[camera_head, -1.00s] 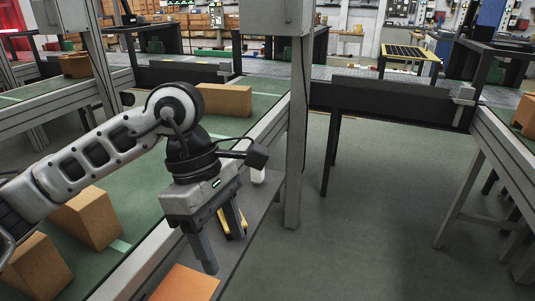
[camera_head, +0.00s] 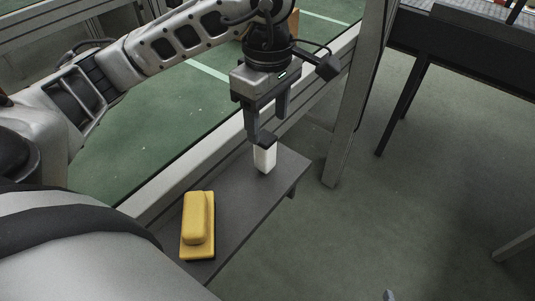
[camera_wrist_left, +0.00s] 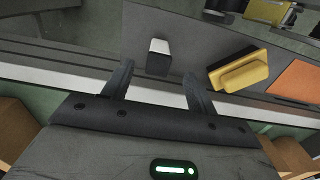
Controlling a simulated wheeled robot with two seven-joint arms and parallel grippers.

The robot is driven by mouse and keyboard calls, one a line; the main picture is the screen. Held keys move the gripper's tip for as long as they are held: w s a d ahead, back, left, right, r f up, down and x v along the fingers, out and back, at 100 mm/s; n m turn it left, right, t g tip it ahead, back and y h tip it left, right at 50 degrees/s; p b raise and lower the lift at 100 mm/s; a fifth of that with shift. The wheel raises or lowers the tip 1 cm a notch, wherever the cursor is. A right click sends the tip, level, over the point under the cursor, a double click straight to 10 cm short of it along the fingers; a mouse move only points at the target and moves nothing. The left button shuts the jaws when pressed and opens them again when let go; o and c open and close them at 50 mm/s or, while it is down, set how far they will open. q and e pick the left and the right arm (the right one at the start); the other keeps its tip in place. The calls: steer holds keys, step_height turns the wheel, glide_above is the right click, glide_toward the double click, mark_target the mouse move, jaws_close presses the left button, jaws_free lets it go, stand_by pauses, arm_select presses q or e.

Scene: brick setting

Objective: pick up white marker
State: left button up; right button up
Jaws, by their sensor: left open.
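The white marker (camera_head: 265,158) is a short, thick white block with a dark cap, standing upright on the grey shelf (camera_head: 233,215) near its far end. It also shows in the left wrist view (camera_wrist_left: 159,60), just beyond the fingertips and between their lines. My left gripper (camera_head: 267,127) points down above the marker, and one finger overlaps the cap in the head view. In the left wrist view the fingers (camera_wrist_left: 158,82) are apart with nothing between them. I cannot tell whether a finger touches the cap.
A yellow block-shaped object (camera_head: 198,222) lies on the shelf nearer to me. An orange flat item (camera_wrist_left: 297,82) lies beyond it in the left wrist view. A grey post (camera_head: 352,110) stands right of the gripper.

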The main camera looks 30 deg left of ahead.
mark_target(268, 138)
arm_select(q)
step_height(268, 138, down, 4)
steer(key=shift+f, duration=0.2)
steer(key=f, duration=0.2)
steer(key=a+f, duration=0.1)
steer(key=f, duration=0.1)
steer(key=shift+f, duration=0.1)
steer(key=shift+d+f, duration=0.1)
steer(key=shift+f, duration=0.45)
steer(key=shift+w, duration=0.1)
steer(key=c, duration=1.1)
